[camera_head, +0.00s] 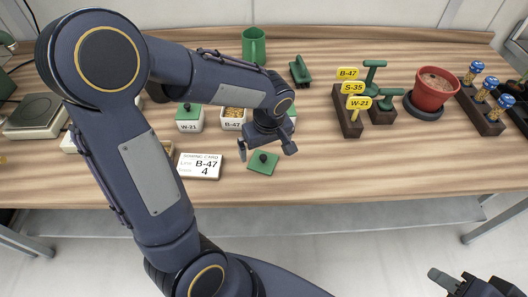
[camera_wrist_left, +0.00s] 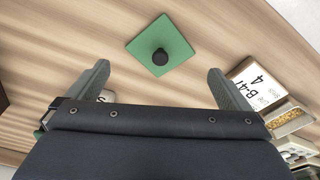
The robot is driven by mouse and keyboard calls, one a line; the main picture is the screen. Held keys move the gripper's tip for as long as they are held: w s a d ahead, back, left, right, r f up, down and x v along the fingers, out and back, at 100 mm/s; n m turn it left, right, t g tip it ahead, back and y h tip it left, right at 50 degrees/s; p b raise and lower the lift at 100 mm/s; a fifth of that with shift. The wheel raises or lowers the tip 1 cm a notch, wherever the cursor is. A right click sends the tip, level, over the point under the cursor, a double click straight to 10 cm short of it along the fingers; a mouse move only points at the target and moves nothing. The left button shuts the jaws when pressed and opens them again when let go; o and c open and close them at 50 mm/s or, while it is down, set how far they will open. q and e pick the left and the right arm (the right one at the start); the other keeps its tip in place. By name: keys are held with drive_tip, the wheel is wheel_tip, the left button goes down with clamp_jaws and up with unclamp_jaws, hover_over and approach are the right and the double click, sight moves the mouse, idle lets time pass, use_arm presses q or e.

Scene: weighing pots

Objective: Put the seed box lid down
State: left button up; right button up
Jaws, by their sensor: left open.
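The seed box lid (camera_head: 263,162) is a green square with a dark round knob. It lies on the table in front of the seed boxes, right of the sowing card. In the left wrist view the lid (camera_wrist_left: 161,46) lies flat on the wood, beyond and between the fingertips. My left gripper (camera_head: 267,151) is open and empty just above the lid; its fingers also show in the left wrist view (camera_wrist_left: 160,82). The open seed box marked B-47 (camera_head: 233,118) holds yellowish seeds. My right gripper (camera_head: 447,281) shows only partly at the lower right corner.
The sowing card (camera_head: 200,166) reads B-47 and 4. A lidded W-21 box (camera_head: 189,120) stands behind it. A scale (camera_head: 33,115), green mug (camera_head: 254,46), yellow tags (camera_head: 352,87), red pot (camera_head: 432,88) and blue-capped tubes (camera_head: 478,67) stand around. The front right table is clear.

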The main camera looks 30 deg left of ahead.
use_arm(q)
wheel_tip(320, 180, up, 7)
drive_tip(key=s+d+r+m+t+h, duration=0.1)
drive_tip(key=s+m, duration=0.3)
drive_tip(key=s, duration=0.4)
drive_tip(key=s+d+r+m+t+h, duration=0.1)
drive_tip(key=s+d+m+t+h, duration=0.1)
drive_tip(key=s, duration=0.6)
drive_tip(key=m+t+h, duration=0.1)
drive_tip(key=m+h, duration=0.1)
drive_tip(key=m, duration=0.1)
drive_tip(key=shift+s+r+t+p, duration=0.2)
drive_tip(key=shift+r+t+p, duration=0.1)
drive_tip(key=shift+d, duration=0.1)
